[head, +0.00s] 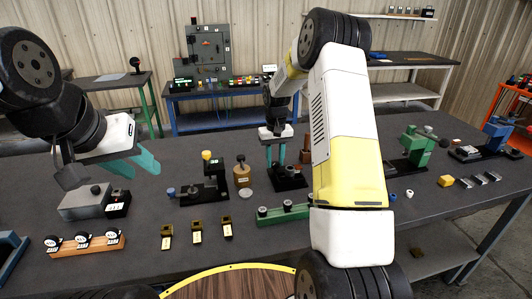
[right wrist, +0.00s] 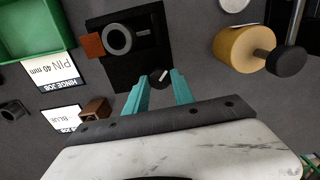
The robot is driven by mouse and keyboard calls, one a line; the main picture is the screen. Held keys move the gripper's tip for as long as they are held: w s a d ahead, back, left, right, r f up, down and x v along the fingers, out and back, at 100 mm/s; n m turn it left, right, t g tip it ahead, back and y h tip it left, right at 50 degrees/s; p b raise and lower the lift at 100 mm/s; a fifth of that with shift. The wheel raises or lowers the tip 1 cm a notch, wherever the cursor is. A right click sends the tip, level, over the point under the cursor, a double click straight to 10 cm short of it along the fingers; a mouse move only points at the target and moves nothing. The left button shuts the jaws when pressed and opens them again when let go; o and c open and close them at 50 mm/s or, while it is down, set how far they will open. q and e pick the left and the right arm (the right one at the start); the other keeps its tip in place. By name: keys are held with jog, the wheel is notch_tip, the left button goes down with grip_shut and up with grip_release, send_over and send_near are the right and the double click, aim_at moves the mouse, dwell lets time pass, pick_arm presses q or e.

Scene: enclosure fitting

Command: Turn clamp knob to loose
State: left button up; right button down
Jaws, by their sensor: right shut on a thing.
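The clamp knob (right wrist: 161,76) is a small dark round knob with a pale line across it, in the right wrist view. It sits at the edge of a black fixture base (right wrist: 150,62) that carries a grey ring. My right gripper (right wrist: 160,84) has its teal fingers on either side of the knob and is shut on it. In the head view my right gripper (head: 276,160) points down at the black fixture (head: 290,181), and the knob cannot be made out there. My left gripper (head: 134,167) is open and empty above the table at the left.
A tan cylinder with a dark knob (head: 242,176) and a black stand with a yellow top (head: 205,184) are left of the right gripper. A grey box (head: 84,201) lies under the left gripper. A green rail (head: 283,214) lies in front. Green and blue clamps stand right.

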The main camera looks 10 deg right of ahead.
aim_at(275, 163)
jog(key=n, duration=0.4)
jog(key=shift+n, duration=2.2)
jog(key=c, duration=1.3)
grip_release()
jog(key=shift+c, duration=0.2)
jog(key=shift+r, duration=3.9)
